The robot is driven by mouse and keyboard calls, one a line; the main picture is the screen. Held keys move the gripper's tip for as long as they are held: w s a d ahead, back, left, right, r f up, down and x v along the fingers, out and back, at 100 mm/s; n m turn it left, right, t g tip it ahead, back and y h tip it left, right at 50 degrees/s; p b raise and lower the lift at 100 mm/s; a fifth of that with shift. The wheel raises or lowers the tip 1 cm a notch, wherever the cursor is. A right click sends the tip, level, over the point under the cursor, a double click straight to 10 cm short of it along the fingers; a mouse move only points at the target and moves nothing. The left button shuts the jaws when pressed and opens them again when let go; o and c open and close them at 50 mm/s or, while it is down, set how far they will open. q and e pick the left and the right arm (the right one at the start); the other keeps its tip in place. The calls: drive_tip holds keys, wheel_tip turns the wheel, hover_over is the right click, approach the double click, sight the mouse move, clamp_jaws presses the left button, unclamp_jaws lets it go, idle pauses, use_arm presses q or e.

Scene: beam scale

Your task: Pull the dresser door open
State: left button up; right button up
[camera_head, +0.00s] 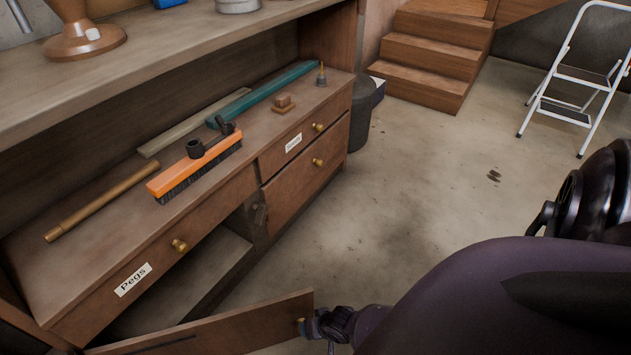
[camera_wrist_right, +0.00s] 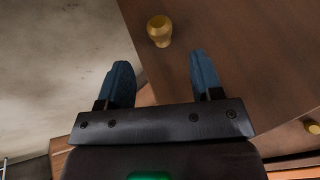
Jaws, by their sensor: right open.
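The brown wooden dresser door (camera_head: 215,333) stands swung open at the bottom of the head view, with the dark cavity behind it partly exposed. Its small brass knob (camera_head: 300,322) is near the free end. My right gripper (camera_head: 312,326) is at that end, close to the knob. In the right wrist view the knob (camera_wrist_right: 160,30) lies just beyond the two blue fingertips, roughly between them. The right gripper (camera_wrist_right: 160,62) is open and empty, its fingers on either side of the knob's line. Contact with the door cannot be told. My left gripper is not in view.
The dresser top (camera_head: 110,235) holds an orange brush (camera_head: 195,165), a brass rod (camera_head: 95,207) and a teal bar (camera_head: 265,92). A drawer labelled Pegs (camera_head: 132,280) is above the cavity. Concrete floor (camera_head: 430,180) is open to the right; a white stepladder (camera_head: 570,75) stands farther back.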

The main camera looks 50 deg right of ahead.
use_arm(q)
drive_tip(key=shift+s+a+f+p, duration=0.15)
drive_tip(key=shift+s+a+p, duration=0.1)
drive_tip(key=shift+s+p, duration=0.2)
use_arm(e)
drive_tip(key=v, duration=0.2)
drive_tip(key=shift+s+r, duration=0.2)
drive_tip(key=shift+r, duration=0.15)
